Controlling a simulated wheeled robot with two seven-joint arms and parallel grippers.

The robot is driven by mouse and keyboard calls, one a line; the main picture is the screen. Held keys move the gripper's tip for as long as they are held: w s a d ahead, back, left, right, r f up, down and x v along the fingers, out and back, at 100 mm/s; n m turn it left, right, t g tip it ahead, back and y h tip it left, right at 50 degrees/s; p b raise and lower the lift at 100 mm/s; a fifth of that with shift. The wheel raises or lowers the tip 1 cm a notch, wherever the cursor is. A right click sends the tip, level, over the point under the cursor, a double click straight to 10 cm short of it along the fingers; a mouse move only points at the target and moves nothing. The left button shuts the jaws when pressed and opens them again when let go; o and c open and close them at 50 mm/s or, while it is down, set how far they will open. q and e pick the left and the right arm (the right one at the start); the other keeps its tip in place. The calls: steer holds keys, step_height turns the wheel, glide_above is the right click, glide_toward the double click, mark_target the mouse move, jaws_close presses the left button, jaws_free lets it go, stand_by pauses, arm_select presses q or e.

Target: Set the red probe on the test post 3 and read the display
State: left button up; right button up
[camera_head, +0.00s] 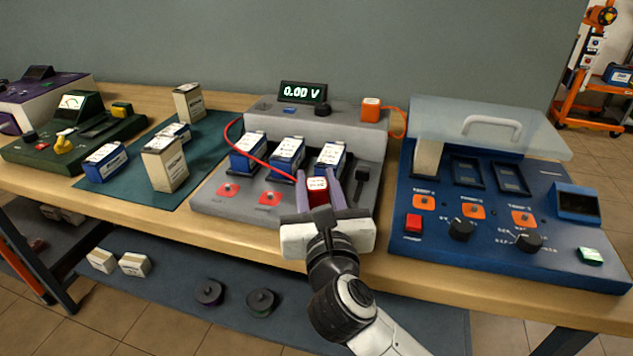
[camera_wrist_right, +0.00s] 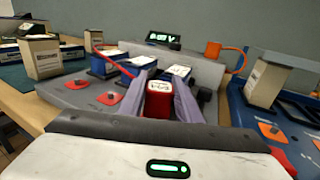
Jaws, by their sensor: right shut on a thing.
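The red probe (camera_head: 317,191) is between the fingers of my right gripper (camera_head: 319,192), which is shut on it; it also shows in the right wrist view (camera_wrist_right: 159,98). A red cable runs from it to the left side of the grey tester (camera_head: 205,193). Two red pads with small posts, the left pad (camera_head: 228,190) and the middle pad (camera_head: 270,198), are bare. The probe covers the place to their right, so I cannot tell whether it touches a post there. The display (camera_head: 302,92) reads 0.00 V. My left gripper is not in view.
Three blue batteries (camera_head: 287,154) stand in the tester behind the probe. A black plug-like part (camera_head: 361,176) stands close right of my gripper. An orange block (camera_head: 371,109) with a cable sits behind. A blue console (camera_head: 480,258) with a clear lid (camera_head: 545,144) is at right.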

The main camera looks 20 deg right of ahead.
steer(key=shift+f, duration=0.5)
steer(key=o, duration=0.7)
steer(key=shift+b, duration=0.3)
steer(key=shift+o, duration=0.9)
